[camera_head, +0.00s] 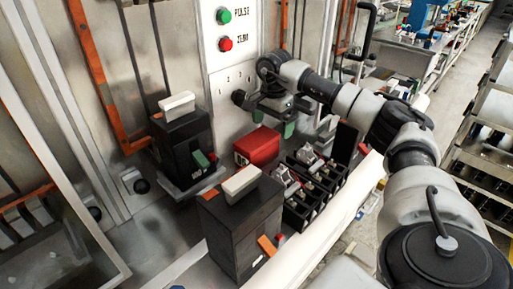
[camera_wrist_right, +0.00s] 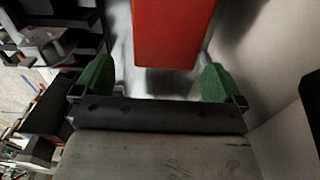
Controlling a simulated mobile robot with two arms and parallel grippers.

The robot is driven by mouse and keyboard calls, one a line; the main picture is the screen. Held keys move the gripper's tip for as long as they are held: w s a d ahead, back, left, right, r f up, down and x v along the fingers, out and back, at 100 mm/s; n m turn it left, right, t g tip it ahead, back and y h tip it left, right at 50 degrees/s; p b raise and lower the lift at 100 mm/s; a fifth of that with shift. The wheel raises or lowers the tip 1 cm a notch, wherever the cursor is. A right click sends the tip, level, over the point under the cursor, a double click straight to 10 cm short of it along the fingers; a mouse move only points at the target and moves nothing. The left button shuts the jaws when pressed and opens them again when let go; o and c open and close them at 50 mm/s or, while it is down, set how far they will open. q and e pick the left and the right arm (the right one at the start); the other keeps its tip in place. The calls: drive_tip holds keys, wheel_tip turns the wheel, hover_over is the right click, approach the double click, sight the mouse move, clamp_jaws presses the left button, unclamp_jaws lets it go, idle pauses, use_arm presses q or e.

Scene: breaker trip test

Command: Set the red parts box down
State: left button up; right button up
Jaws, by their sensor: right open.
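The red parts box (camera_head: 257,147) rests on the metal shelf, between the black breaker at the left and the black compartment tray. In the right wrist view the red box (camera_wrist_right: 170,32) shows at the top, ahead of the green fingertips. My right gripper (camera_head: 274,122) is open, with its green fingers spread, behind and above the box in the head view. It also shows in the right wrist view (camera_wrist_right: 156,82), with nothing between the fingers. The box looks apart from the fingers. My left gripper is not in view.
Two black breakers with white handles, one at the left (camera_head: 183,145) and one in front (camera_head: 240,222), flank the box. A black compartment tray (camera_head: 297,214) with metal parts stands at its right. The panel (camera_head: 232,62) with green and red buttons rises behind.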

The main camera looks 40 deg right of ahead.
sight(270, 130)
drive_tip(key=f, duration=0.1)
drive_tip(key=f+p, duration=0.1)
drive_tip(key=f, duration=0.3)
drive_tip(key=shift+w+a, duration=0.15)
drive_tip(key=shift+w, duration=0.1)
drive_tip(key=shift+f, duration=0.45)
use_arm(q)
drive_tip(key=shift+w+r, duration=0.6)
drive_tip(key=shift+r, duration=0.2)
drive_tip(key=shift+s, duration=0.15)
use_arm(e)
drive_tip(key=c, duration=1.2)
